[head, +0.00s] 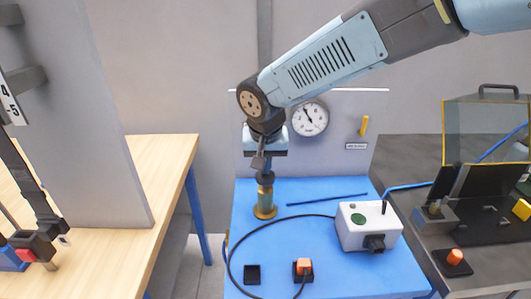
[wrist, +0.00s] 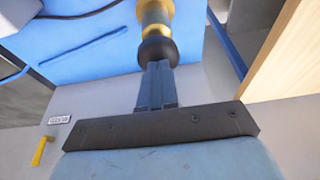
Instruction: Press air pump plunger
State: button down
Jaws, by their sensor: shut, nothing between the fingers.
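The air pump is a small upright cylinder with a brass base (head: 265,206) on the blue table, left of centre in the head view. Its dark plunger knob (head: 265,178) is at the top. It also shows in the wrist view as a dark knob (wrist: 158,52) with brass and grey parts beyond it. My gripper (head: 262,163) is shut and empty, pointing down directly above the knob. In the wrist view the closed fingertips (wrist: 157,68) overlap the knob's edge; whether they touch it I cannot tell.
A round gauge (head: 310,119) is on the back panel. A white box with a green button (head: 368,228), a thin blue rod (head: 327,199), a black cable and an orange switch (head: 303,267) lie on the blue table. A wooden table and grey panel (head: 105,120) stand left.

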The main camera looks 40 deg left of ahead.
jog(key=shift+d+f, duration=0.15)
jog(key=shift+f, duration=1)
jog(key=shift+s, duration=0.1)
jog(key=shift+r, duration=0.35)
jog(key=w+a+v, duration=0.1)
jog(key=v, duration=1.2)
jog(key=shift+r, duration=0.55)
jog(key=shift+d, duration=0.1)
